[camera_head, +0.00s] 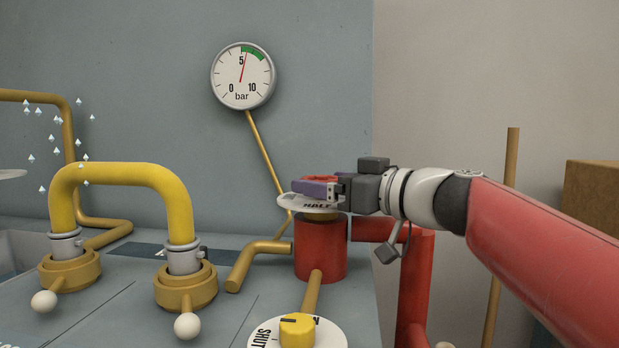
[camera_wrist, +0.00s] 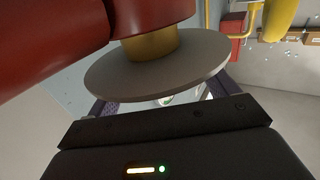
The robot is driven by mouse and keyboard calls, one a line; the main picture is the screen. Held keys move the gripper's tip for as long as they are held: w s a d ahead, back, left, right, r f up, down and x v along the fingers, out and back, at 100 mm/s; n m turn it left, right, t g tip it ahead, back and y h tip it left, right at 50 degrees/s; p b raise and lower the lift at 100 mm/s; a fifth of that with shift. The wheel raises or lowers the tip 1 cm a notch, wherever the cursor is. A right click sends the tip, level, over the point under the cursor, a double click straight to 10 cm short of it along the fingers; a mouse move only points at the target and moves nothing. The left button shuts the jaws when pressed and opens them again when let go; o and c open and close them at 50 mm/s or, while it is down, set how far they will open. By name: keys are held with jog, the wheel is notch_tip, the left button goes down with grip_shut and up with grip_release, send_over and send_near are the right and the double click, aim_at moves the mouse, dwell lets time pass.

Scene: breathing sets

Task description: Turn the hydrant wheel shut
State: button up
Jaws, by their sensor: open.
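The hydrant (camera_head: 320,248) is a red upright cylinder with a white dial plate (camera_head: 315,206) on top that reads "HALF". Its red wheel (camera_head: 322,178) shows just above the plate, largely hidden by my gripper. My gripper (camera_head: 318,190) reaches in from the right at wheel height, with its purple fingers open at the wheel. I cannot tell whether they touch it. In the wrist view, the plate's grey underside (camera_wrist: 155,72) and the gold neck (camera_wrist: 150,45) cover the wheel and the fingertips.
A gauge (camera_head: 243,76) on the wall has its needle slightly past 5. A yellow hose (camera_head: 120,175) arches between two brass couplings at left, with droplets above it. A yellow knob (camera_head: 297,330) on a dial marked "SHUT" stands in front of the hydrant. A red pipe (camera_head: 414,280) stands at right.

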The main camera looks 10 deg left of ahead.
aim_at(313, 175)
jog(key=shift+p+x, duration=0.3)
jog(key=shift+x, duration=1.45)
jog(key=c, duration=1)
